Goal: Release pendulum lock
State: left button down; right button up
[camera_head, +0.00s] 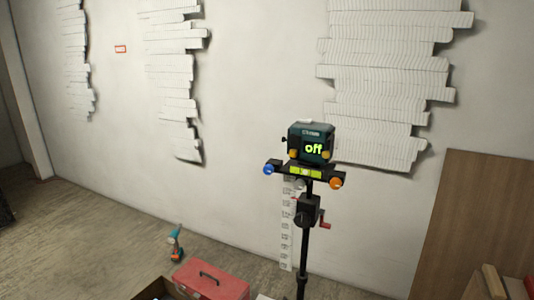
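A dark teal laser level (311,142) stands on top of a black tripod (303,250). Its front display reads "off" in bright green. Small orange-yellow knobs show low on its body, but I cannot tell which part is the pendulum lock. Below it is a mount plate with a yellow-green strip (306,172), a blue knob (268,169) at the left and an orange knob (336,183) at the right. Neither of my grippers is in view.
A red toolbox (211,279) and a teal-orange drill (176,244) are on the floor left of the tripod. White layered reliefs (390,85) hang on the wall behind. A brown board (470,215) leans at the right.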

aim_at(293, 154)
jog(key=i+j, duration=0.2)
jog(key=i, duration=0.3)
jog(key=i+j+z, duration=0.1)
jog(key=i, duration=0.85)
